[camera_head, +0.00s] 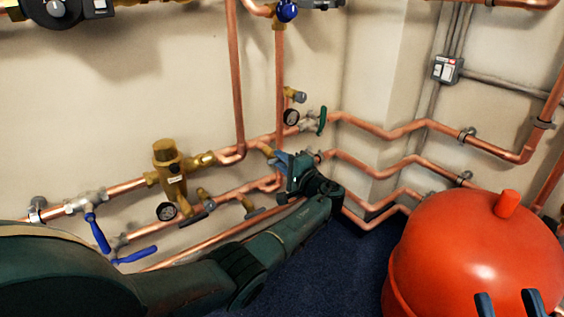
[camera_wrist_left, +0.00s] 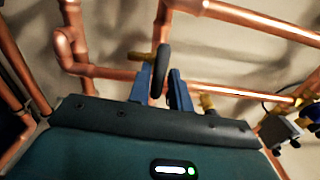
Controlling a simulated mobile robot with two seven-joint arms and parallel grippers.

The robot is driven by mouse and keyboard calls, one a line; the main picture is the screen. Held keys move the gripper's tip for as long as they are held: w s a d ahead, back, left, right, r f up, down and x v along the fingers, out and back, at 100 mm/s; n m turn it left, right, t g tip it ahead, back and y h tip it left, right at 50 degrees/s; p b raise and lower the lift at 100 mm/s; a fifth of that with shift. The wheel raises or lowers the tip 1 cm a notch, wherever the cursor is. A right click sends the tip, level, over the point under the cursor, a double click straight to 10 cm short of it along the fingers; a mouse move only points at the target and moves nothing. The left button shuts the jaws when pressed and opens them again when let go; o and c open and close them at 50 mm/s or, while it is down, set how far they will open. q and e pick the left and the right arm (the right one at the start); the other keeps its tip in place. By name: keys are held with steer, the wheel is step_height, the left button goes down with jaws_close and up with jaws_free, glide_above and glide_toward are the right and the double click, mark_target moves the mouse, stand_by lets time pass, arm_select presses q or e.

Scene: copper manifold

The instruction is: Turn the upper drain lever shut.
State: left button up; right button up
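The upper drain valve is a brass tap (camera_head: 267,149) on the copper pipework; it also shows in the left wrist view (camera_wrist_left: 140,56). Its dark grip-covered lever (camera_wrist_left: 161,66) stands between the fingers of my left gripper (camera_wrist_left: 162,92). Both blue fingers appear to touch the lever's sides, so the gripper looks shut on it. In the head view my left gripper (camera_head: 282,161) is at the tap and hides the lever. My right gripper (camera_head: 510,304) is at the lower right edge, its two fingers apart and nothing visible between them, in front of the red tank.
A lower brass tap with a grey lever (camera_head: 266,213) lies below my left gripper. Blue levers (camera_head: 97,232) are at left. A red tank (camera_head: 470,250) fills the lower right. Copper pipes run close around the gripper.

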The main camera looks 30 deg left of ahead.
arm_select(q)
steer(key=shift+o, duration=1.3)
arm_select(e)
steer(key=shift+r, duration=0.1)
arm_select(q)
steer(key=shift+d, duration=0.1)
arm_select(e)
steer(key=shift+r, duration=0.1)
